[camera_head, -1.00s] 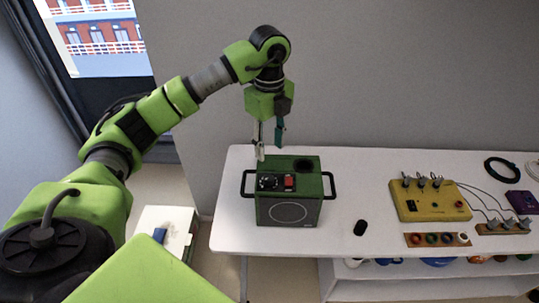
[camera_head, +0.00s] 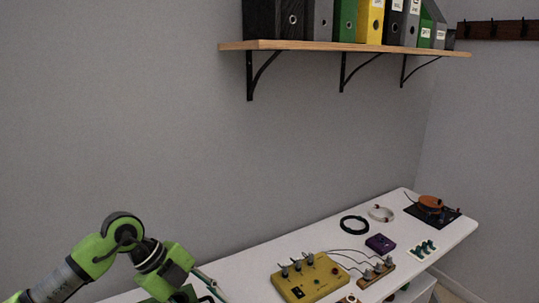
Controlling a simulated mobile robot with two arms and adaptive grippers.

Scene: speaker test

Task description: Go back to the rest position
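My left arm comes in at the bottom left, with green and grey links. My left gripper (camera_head: 211,286) is at the bottom edge, over the white table (camera_head: 240,262). Only a thin part of its fingers shows, so I cannot tell whether it is open or shut. Nothing held is visible. My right arm and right gripper are not in view. The green speaker box is not clearly visible in this view.
On the table are a yellow box with knobs (camera_head: 311,279), a purple box (camera_head: 380,243), a black cable coil (camera_head: 354,225), a white coil (camera_head: 381,213) and a black pad with an orange item (camera_head: 433,209). A wooden wall shelf (camera_head: 300,45) holds several binders.

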